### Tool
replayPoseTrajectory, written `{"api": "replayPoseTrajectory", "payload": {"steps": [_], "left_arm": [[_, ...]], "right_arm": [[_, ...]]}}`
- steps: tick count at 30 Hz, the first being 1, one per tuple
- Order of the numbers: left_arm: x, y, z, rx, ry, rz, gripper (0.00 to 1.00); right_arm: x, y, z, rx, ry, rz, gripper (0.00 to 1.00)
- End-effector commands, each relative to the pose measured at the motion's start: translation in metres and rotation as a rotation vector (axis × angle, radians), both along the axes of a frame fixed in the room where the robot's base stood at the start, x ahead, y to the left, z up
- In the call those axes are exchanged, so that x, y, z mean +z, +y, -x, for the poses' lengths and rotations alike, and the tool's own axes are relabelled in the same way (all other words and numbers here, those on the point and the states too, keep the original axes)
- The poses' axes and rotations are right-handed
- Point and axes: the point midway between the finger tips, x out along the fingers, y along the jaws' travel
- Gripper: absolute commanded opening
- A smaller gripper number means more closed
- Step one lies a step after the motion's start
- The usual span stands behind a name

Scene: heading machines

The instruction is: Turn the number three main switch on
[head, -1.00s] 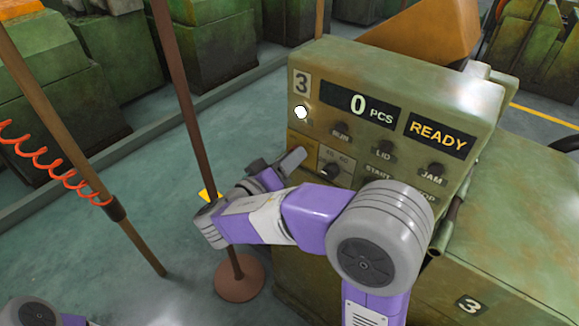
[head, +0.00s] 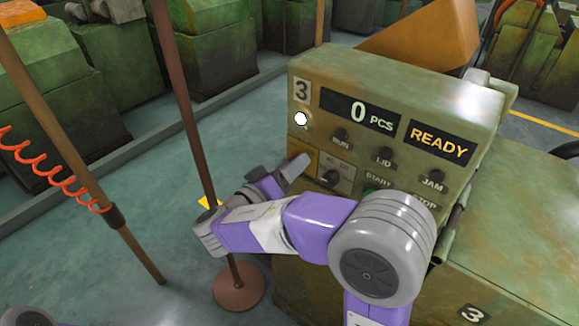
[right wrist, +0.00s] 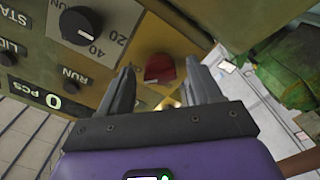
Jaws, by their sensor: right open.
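The number three machine's control panel (head: 395,125) shows a "3" plate, a "0 PCS" counter and a lit "READY" display. A red switch knob (right wrist: 160,68) sits on a yellow plate (right wrist: 172,40) in the right wrist view. In the head view, the yellow plate (head: 303,150) is at the panel's lower left and my gripper largely hides the knob. My right gripper (head: 298,166) is at that corner. In the right wrist view, its open fingers stand on either side of the knob, which lies just beyond the fingertips; contact cannot be told. My left gripper is out of view.
A rotary dial (head: 331,178) is just right of the gripper. Run, lid and jam lamps and start and stop buttons are farther right. A white lamp (head: 300,118) glows above. A brown post (head: 190,110) stands close to my right forearm.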

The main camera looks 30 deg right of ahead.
Motion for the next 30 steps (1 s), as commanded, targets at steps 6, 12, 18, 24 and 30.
{"api": "replayPoseTrajectory", "payload": {"steps": [6,12,18,24,30], "left_arm": [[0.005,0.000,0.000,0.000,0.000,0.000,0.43],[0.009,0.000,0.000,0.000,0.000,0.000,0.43],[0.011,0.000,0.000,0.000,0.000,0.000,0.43],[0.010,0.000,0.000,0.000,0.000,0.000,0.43],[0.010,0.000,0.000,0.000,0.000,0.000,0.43]], "right_arm": [[0.001,0.024,0.009,0.006,-0.001,0.001,0.64],[0.001,0.054,0.021,0.004,0.001,0.001,0.64],[0.000,0.069,0.028,0.002,0.000,0.001,0.64],[0.000,0.070,0.029,0.001,0.000,0.000,0.64],[0.000,0.070,0.029,0.001,0.000,-0.001,0.64]]}}
